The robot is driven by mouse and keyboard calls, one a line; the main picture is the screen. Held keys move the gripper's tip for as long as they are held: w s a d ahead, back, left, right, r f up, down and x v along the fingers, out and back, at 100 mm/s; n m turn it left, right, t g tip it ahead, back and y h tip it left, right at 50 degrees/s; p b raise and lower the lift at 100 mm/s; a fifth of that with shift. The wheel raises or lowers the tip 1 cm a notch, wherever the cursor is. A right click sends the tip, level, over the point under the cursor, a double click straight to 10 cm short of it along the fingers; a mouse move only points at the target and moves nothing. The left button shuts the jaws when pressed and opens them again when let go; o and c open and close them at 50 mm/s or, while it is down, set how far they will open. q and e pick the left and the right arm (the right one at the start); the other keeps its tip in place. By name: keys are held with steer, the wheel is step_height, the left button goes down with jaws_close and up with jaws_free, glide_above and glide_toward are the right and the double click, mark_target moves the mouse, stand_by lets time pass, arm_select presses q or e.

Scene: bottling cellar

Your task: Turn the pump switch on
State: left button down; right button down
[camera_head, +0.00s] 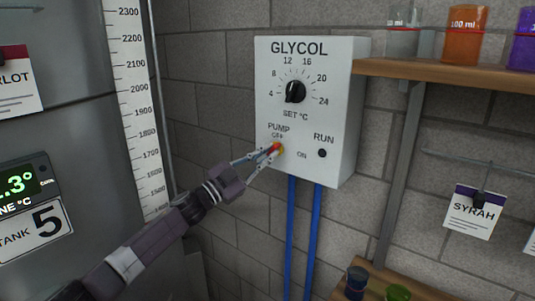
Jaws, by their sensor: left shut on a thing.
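The white GLYCOL control box (335,170) is on the block wall in the middle of the view. The word ON is printed lower and to the right of the switch. The dark RUN lamp (322,153) is at the right. My left gripper (274,149) reaches in from the lower left, its fingertips closed on the pump switch and partly hiding it. My right gripper is not in view.
A steel tank with a level scale (134,100) stands at the left. A wooden shelf (440,75) with beakers is at the upper right. Two blue pipes (291,235) run down below the box. A SYRAH tag (473,212) hangs at the right.

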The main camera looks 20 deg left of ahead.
arm_select(q)
steer(key=m, duration=0.2)
steer(key=m+g, duration=0.1)
steer(key=shift+a+r+m+g+h+p, duration=0.1)
steer(key=shift+r+m+g+h+p, duration=0.05)
steer(key=shift+m+g+h+p, duration=0.2)
steer(key=m+g+p, duration=0.1)
steer(key=m, duration=0.2)
steer(key=m+g+p, duration=0.2)
steer(key=m, duration=0.3)
steer(key=shift+p, duration=0.35)
steer(key=c, duration=2)
jaws_free()
steer(key=shift+c, duration=0.2)
steer(key=v, duration=1.2)
steer(key=shift+r, duration=0.15)
